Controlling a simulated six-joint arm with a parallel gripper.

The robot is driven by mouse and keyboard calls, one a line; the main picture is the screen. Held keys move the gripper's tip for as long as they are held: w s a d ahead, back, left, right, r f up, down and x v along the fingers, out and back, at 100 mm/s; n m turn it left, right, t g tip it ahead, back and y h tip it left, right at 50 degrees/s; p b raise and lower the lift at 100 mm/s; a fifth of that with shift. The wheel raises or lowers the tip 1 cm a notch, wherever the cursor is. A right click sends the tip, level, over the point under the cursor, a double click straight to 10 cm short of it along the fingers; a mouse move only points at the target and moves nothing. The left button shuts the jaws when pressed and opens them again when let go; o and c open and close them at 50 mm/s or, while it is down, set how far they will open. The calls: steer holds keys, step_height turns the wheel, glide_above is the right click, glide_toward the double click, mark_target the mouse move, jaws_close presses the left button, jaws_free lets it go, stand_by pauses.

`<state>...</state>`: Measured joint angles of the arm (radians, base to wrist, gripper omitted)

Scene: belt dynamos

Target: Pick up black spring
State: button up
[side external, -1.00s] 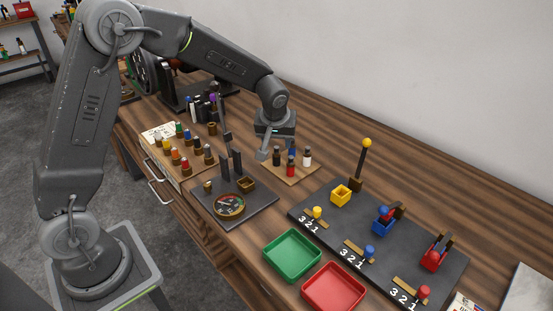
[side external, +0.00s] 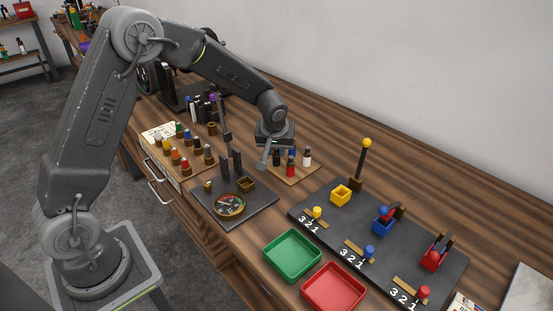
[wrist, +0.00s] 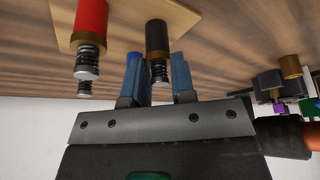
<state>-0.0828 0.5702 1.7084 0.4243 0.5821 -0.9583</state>
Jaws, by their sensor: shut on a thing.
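The black spring (wrist: 157,38) is a black-capped cylinder with a brass collar and a metal coil. It stands with other spring pieces on a small wooden board (side external: 299,177). In the side view the black piece (side external: 277,158) is close beside my gripper (side external: 268,157). In the wrist view my gripper (wrist: 158,75) has its two blue-grey fingers on either side of the black spring and is shut on it. The red spring (wrist: 91,22) stands beside it, also seen in the side view (side external: 291,168).
A white-capped piece (side external: 307,156) stands on the same board. A rack of several coloured pieces (side external: 185,155) is to the left. A dark gauge plate (side external: 262,205) is in front. Green (side external: 292,270) and red (side external: 334,304) trays lie nearer. A dark numbered panel (side external: 340,225) is at right.

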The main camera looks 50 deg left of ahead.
jaws_close()
